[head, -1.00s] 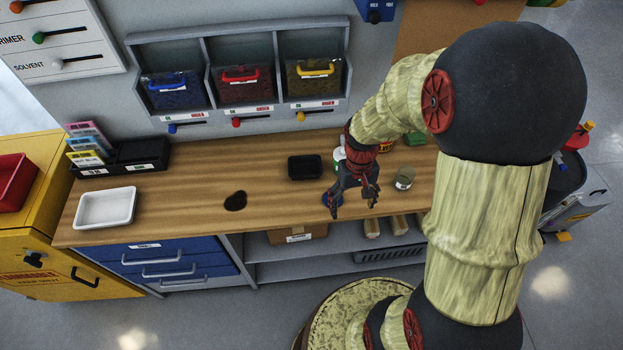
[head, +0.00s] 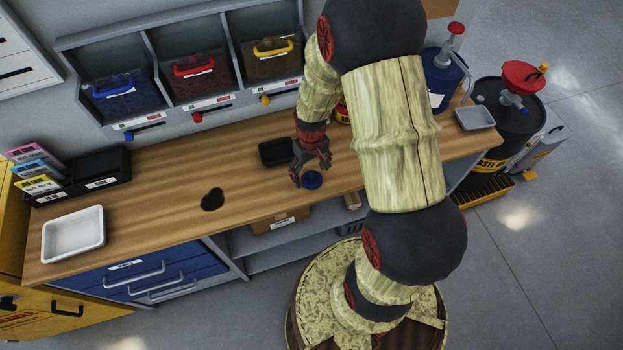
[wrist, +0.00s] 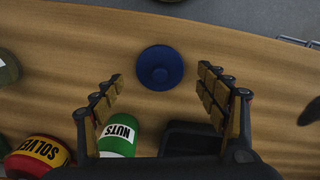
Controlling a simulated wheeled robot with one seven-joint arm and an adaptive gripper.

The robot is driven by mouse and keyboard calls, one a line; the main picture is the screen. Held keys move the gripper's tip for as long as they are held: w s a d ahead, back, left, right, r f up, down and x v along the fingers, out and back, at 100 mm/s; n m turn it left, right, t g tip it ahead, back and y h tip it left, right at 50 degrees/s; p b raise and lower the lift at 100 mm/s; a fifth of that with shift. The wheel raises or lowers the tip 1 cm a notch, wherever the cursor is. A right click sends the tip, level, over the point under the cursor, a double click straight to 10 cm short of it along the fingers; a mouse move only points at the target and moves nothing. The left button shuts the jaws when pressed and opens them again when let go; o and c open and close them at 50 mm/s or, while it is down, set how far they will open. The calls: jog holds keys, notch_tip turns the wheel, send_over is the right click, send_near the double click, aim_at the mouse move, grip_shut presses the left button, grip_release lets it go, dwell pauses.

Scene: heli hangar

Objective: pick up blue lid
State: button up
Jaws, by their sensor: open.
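The blue lid (head: 312,180) is a small round disc lying flat on the wooden workbench near its front edge. In the wrist view the blue lid (wrist: 160,67) shows whole, ahead of the fingertips and roughly centred between them. My gripper (head: 311,172) is above the bench close to the lid, pointing down. In the wrist view my gripper (wrist: 159,80) has its two fingers spread wide with nothing between them. The lid appears apart from both fingers.
A green can labelled NUTS (wrist: 118,134) and a SOLVENT can (wrist: 38,155) stand near the left finger. A black tray (head: 274,152) lies behind my gripper. A white tray (head: 73,234) and a dark hole or patch (head: 212,199) are to the left.

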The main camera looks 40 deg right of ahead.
jog(key=shift+f, duration=0.8)
jog(key=shift+c, duration=0.5)
jog(key=c, duration=0.7)
jog(key=shift+c, duration=0.6)
jog(key=shift+r, duration=0.15)
